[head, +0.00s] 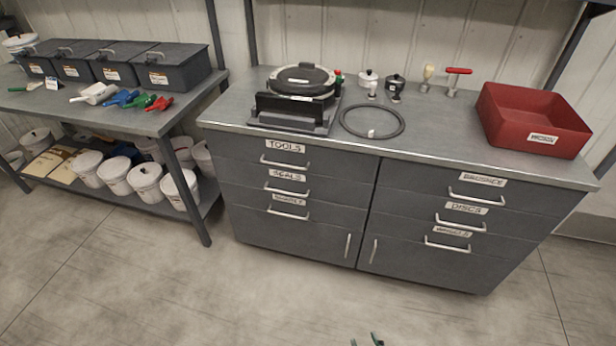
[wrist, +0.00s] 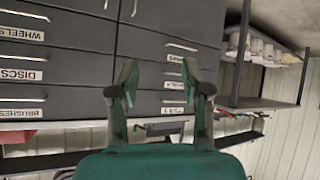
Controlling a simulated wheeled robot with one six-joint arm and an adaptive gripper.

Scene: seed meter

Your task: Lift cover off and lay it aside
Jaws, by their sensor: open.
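The seed meter (head: 300,110) stands on the grey workbench, on a dark stand toward the bench's left end. Its round black cover (head: 302,78) sits on top, with a handle-like bar and a pale label. My gripper (head: 367,340) shows only as green fingertips at the bottom edge of the head view, over the floor and well away from the meter. In the wrist view my gripper (wrist: 162,80) has its two green fingers apart with nothing between them, facing the cabinet drawers. The cover cannot be made out in the wrist view.
A grey ring (head: 372,120) lies right of the meter. Small pots (head: 395,84) and a red-handled tool (head: 457,75) stand behind it. A red tray (head: 535,112) occupies the bench's right end. Bare bench top (head: 440,125) lies between ring and tray. A left table (head: 110,115) holds bins and scoops.

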